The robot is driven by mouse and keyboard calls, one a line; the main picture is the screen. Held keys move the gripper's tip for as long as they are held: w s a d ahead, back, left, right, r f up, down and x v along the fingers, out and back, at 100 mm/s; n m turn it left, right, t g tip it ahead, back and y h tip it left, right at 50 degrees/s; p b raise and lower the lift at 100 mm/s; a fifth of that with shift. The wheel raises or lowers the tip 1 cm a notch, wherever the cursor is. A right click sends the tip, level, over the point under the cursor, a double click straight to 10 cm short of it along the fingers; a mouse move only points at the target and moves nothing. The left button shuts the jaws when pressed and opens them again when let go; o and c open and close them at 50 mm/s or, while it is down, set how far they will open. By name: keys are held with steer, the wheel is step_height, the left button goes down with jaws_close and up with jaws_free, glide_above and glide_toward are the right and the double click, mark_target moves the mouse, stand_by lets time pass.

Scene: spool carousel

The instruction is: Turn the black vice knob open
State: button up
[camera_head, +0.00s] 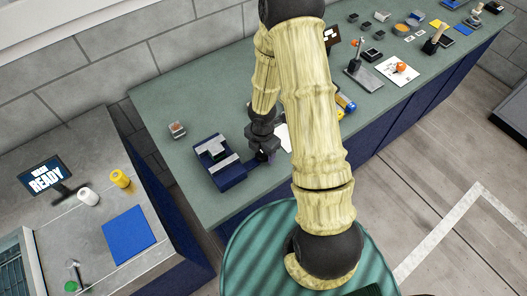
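A blue vice (229,180) with pale grey jaws stands on the green bench top, left of my arm. A dark part at its right end (262,157), which looks like the black knob, is mostly hidden by my gripper (264,146). My gripper points down at that end of the vice, touching it or very close. The fingers are dark and small against the dark knob, so I cannot tell whether they are closed around it.
The green bench (190,95) has a small box (177,130) behind the vice and several tools toward the right. My arm covers the bench middle. A grey side counter (80,240) at left carries a "READY" display (46,178), spools and a blue mat (127,235).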

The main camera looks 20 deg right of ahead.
mark_target(263, 154)
steer(key=shift+o, duration=0.3)
steer(key=shift+s, duration=0.15)
step_height(263, 154, up, 17)
steer(key=p, duration=0.4)
steer(key=shift+r+p, duration=0.15)
steer(key=shift+p, duration=0.25)
steer(key=s+r+m+t+b, duration=0.1)
steer(key=s+r+m, duration=0.2)
steer(key=m, duration=0.9)
steer(key=s+r+m+t+b, duration=0.1)
steer(key=s+r+m, duration=0.2)
steer(key=m, duration=0.9)
steer(key=shift+s+d+r+b, duration=0.2)
steer(key=shift+s+r+b, duration=0.2)
steer(key=shift+s, duration=0.55)
